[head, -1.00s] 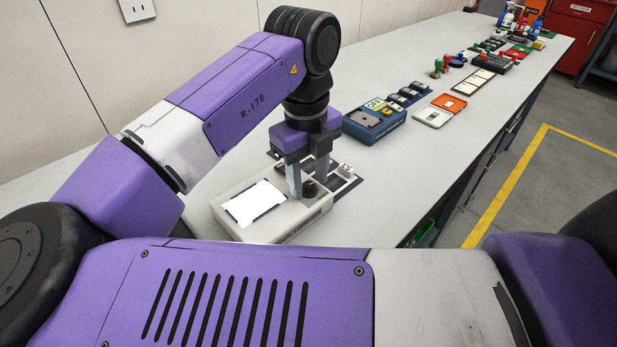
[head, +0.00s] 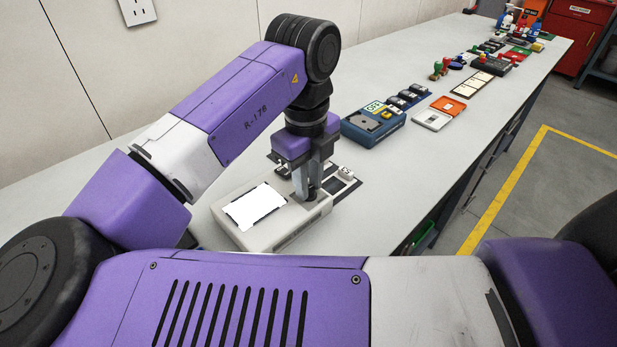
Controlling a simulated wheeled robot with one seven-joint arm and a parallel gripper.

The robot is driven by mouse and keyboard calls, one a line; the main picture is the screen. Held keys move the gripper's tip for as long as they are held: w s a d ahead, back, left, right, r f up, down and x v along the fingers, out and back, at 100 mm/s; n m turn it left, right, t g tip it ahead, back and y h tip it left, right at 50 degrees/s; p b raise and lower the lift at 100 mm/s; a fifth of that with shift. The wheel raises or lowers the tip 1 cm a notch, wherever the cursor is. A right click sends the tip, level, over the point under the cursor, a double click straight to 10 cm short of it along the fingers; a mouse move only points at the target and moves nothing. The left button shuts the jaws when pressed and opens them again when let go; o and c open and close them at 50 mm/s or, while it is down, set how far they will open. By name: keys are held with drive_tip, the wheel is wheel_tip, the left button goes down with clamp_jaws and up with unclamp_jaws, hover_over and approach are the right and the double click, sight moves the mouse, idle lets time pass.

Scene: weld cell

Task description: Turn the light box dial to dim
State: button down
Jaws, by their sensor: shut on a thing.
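The light box (head: 282,237) is a pale, low box near the front of the bench, with a bright white lit panel (head: 255,207) on its left part. My gripper (head: 307,196) points down over the right part of the box. Its fingers are shut on the dark dial, which is mostly hidden between and behind them. I cannot read the dial's marks or its setting from here.
A dark tray with small parts (head: 345,184) lies just behind the box. A blue device (head: 374,124), an orange and white case (head: 440,113) and several stamps and bottles stand further along the bench. Bare bench (head: 420,150) lies to the right.

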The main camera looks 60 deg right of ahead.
drive_tip(key=n+p, duration=0.3)
drive_tip(key=n, duration=0.2)
drive_tip(key=shift+r, duration=0.2)
drive_tip(key=n+p, duration=0.2)
drive_tip(key=n, duration=0.2)
drive_tip(key=shift+n+p, duration=0.3)
drive_tip(key=shift+p, duration=0.1)
drive_tip(key=n+p, duration=0.3)
drive_tip(key=n, duration=0.2)
drive_tip(key=shift+t+p, duration=0.3)
drive_tip(key=n+p, duration=0.3)
drive_tip(key=n, duration=0.1)
drive_tip(key=shift+f+n, duration=0.1)
drive_tip(key=shift+n, duration=0.2)
drive_tip(key=c, duration=1.2)
unclamp_jaws()
drive_tip(key=shift+f, duration=0.1)
drive_tip(key=shift+c, duration=0.2)
drive_tip(key=shift+p, duration=0.3)
